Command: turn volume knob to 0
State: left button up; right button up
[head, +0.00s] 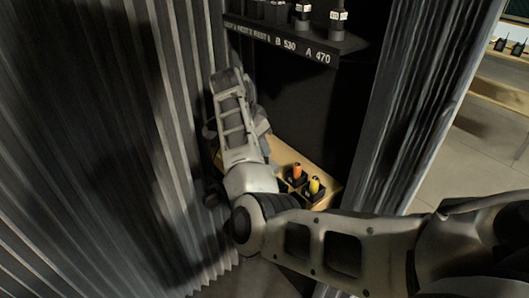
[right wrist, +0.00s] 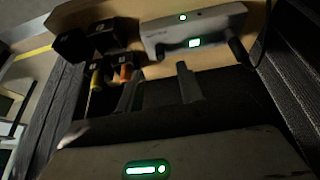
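My right arm comes in from the right in the head view and bends upward; its hand is mostly hidden behind the forearm. In the right wrist view the two fingers of my right gripper (right wrist: 160,88) stand apart with nothing between them. Beyond the fingertips a pale grey device (right wrist: 192,33) with a lit green display and a small green light sits on a wooden shelf (right wrist: 155,10). A dark, knob-like or cable-like part (right wrist: 240,50) is at its right end. I cannot make out which part is the volume knob. My left gripper is not in view.
Black holders (head: 295,183) with an orange item (head: 297,171) and a yellow item (head: 314,185) stand on the wooden shelf. An upper black shelf (head: 290,32) bears several dark radios and white labels. Dark ribbed curtains (head: 120,150) (head: 420,90) hang on both sides.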

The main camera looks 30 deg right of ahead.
jog(key=x, duration=0.5)
jog(key=shift+f, duration=0.3)
grip_shut()
